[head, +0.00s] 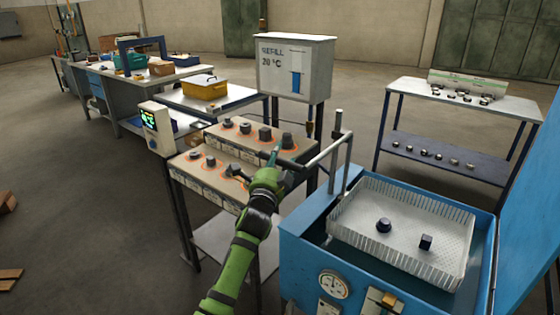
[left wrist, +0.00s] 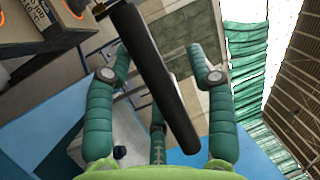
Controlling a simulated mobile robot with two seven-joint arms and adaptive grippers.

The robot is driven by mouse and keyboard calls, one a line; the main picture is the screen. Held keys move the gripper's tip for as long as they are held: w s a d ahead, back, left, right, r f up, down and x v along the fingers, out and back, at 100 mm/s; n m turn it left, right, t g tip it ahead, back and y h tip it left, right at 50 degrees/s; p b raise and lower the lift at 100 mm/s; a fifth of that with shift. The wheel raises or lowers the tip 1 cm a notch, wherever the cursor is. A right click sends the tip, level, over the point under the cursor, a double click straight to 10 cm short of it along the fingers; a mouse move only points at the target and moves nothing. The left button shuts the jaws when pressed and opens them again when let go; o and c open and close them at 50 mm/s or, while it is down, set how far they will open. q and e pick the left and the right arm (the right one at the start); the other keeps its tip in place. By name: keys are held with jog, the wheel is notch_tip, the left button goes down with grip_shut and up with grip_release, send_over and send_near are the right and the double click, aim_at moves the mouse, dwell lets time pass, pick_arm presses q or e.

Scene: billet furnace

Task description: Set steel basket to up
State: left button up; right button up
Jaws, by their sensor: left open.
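The steel basket (head: 450,217) is a pale perforated tray at the right of the head view, its rim close to the top of a blue tank (head: 310,263). Two dark pieces lie in it, one round (head: 384,225) and one block-shaped (head: 426,242). A grey lever (head: 330,149) beside an upright post reaches left from the tank. My left gripper (head: 280,160) is at the lever's outer end. In the left wrist view, a dark bar (left wrist: 150,65) passes between the spread fingers of my left gripper (left wrist: 160,72), with gaps on both sides. My right gripper is not in view.
A furnace bench (head: 225,165) with dark billets on glowing rings stands just left of the lever. A white refill box (head: 295,60) stands behind. A gauge (head: 333,284) is on the tank's front. The floor at left is mostly clear.

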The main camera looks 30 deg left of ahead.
pick_arm(q)
jog(key=shift+s, duration=0.1)
jog(key=shift+s+f, duration=0.1)
jog(key=shift+s, duration=0.05)
jog(key=v, duration=1.1)
jog(key=shift+s+d, duration=0.2)
jog(key=shift+s, duration=0.1)
